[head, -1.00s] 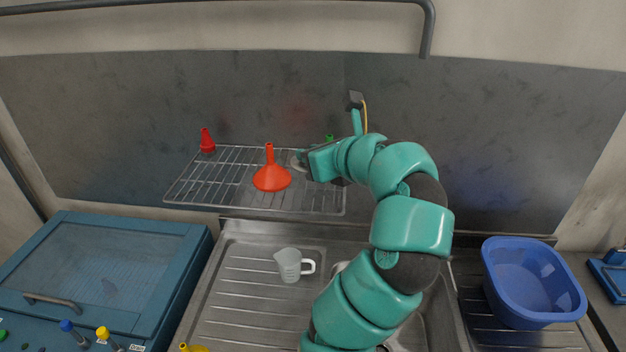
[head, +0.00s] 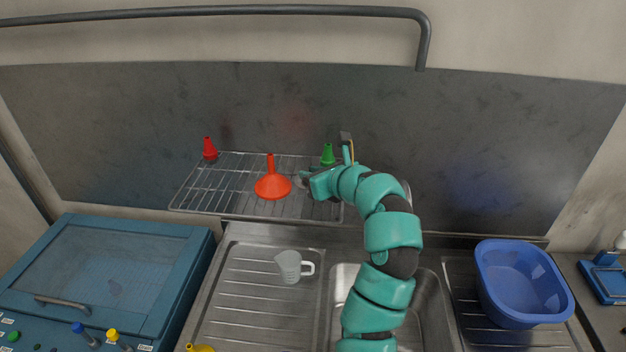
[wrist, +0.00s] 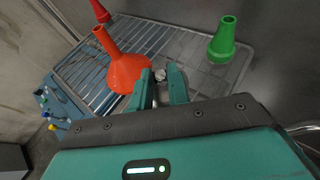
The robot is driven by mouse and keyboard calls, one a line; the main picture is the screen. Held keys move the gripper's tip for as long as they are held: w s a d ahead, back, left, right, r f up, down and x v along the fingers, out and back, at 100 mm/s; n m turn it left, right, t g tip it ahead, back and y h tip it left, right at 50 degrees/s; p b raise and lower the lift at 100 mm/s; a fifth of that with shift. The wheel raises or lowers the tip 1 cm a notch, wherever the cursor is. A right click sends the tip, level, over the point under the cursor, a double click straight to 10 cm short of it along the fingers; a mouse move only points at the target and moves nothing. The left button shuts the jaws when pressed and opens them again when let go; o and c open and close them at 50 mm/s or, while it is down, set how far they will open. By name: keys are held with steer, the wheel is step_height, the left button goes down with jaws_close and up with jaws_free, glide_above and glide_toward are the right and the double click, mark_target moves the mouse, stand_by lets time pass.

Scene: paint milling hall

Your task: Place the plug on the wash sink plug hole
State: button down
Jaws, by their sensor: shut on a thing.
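My gripper (wrist: 161,88) is shut on a small pale plug (wrist: 160,74), whose knob shows between the fingertips in the wrist view. In the head view my gripper (head: 306,182) is over the right part of the wire rack, just right of the orange funnel, and the plug (head: 299,181) shows as a small grey edge at its tip. The sink basin (head: 341,287) is below and in front of the rack, partly behind my arm. The plug hole is hidden by my arm.
The orange funnel (head: 272,188) is close beside my gripper on the wire rack (head: 215,190). A clear jug (head: 289,267) is on the drainboard (head: 250,300). A blue tub (head: 520,285) is right.

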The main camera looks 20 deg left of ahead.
steer(key=shift+f+p, duration=0.9)
steer(key=shift+f, duration=0.45)
steer(key=shift+f, duration=0.15)
steer(key=c, duration=1.3)
jaws_free()
steer(key=shift+c, duration=0.2)
steer(key=shift+d+r, duration=0.2)
steer(key=b+v, duration=0.1)
steer(key=v, duration=0.4)
steer(key=b+v, duration=0.1)
steer(key=v, duration=0.4)
steer(key=shift+a+r+b, duration=0.15)
steer(key=shift+r+b, duration=0.1)
steer(key=shift+b, duration=0.05)
steer(key=shift+s+d+r+p, duration=0.1)
steer(key=shift+s+d+p, duration=0.35)
steer(key=shift+s+d, duration=0.2)
steer(key=shift+w+d, duration=0.15)
